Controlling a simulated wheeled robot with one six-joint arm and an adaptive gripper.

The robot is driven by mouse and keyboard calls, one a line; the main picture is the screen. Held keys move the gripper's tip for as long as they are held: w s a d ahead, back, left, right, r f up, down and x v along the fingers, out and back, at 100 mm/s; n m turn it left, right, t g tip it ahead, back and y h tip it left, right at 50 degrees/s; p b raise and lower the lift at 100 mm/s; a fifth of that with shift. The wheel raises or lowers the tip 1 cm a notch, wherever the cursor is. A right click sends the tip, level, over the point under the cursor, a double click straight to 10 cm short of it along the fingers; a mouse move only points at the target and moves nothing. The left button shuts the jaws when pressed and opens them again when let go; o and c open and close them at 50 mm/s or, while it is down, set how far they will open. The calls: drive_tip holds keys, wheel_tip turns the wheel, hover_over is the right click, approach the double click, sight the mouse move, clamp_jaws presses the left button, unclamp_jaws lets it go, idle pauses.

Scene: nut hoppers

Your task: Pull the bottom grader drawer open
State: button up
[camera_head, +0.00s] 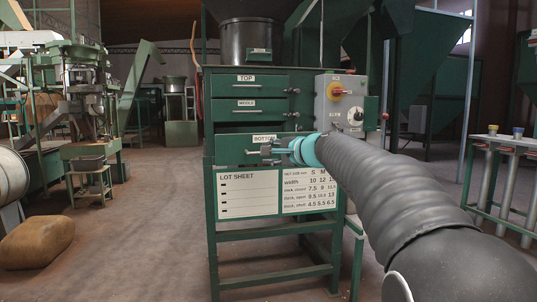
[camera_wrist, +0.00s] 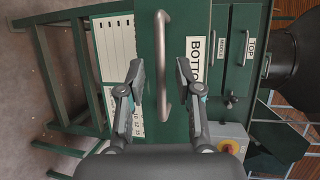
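The bottom drawer (camera_head: 230,150) is the lowest of three green drawers in the grader cabinet. A dark gap shows above its front, which seems to stand out a little from the cabinet. In the wrist view, its front (camera_wrist: 185,25) carries a BOTTOM label and a grey bar handle (camera_wrist: 164,40). In the wrist view my gripper (camera_wrist: 160,75) is open, one finger on each side of the handle, with visible space between.
The middle drawer (camera_head: 224,105) and top drawer (camera_head: 224,84) look shut above. A control box (camera_head: 326,110) with a red-yellow knob is on the right. A lot sheet (camera_head: 247,195) hangs below. Floor is free left of the cabinet; a sack (camera_head: 36,243) lies farther left.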

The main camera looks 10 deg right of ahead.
drive_tip(key=v, duration=1)
drive_tip(key=shift+s+r, duration=0.2)
drive_tip(key=shift+s, duration=0.15)
drive_tip(key=s+f+n+g+h+p, duration=0.1)
drive_tip(key=s+f+n+g+h, duration=0.15)
drive_tip(key=s+f, duration=0.45)
drive_tip(key=s+f+n+g+h, duration=0.1)
drive_tip(key=s+f+n+g, duration=0.2)
drive_tip(key=f, duration=0.8)
drive_tip(key=s+f+n+g+h+p, duration=0.1)
drive_tip(key=s+n+p, duration=0.3)
drive_tip(key=s, duration=0.8)
drive_tip(key=s+a+f+n+g+h+p, duration=0.1)
drive_tip(key=s+f+n+g+h+p, duration=0.1)
drive_tip(key=s, duration=1)
drive_tip(key=shift+s+a+f+n+h+p, duration=0.25)
drive_tip(key=shift+f+n+h+p, duration=0.3)
drive_tip(key=shift+f+n+p, duration=0.5)
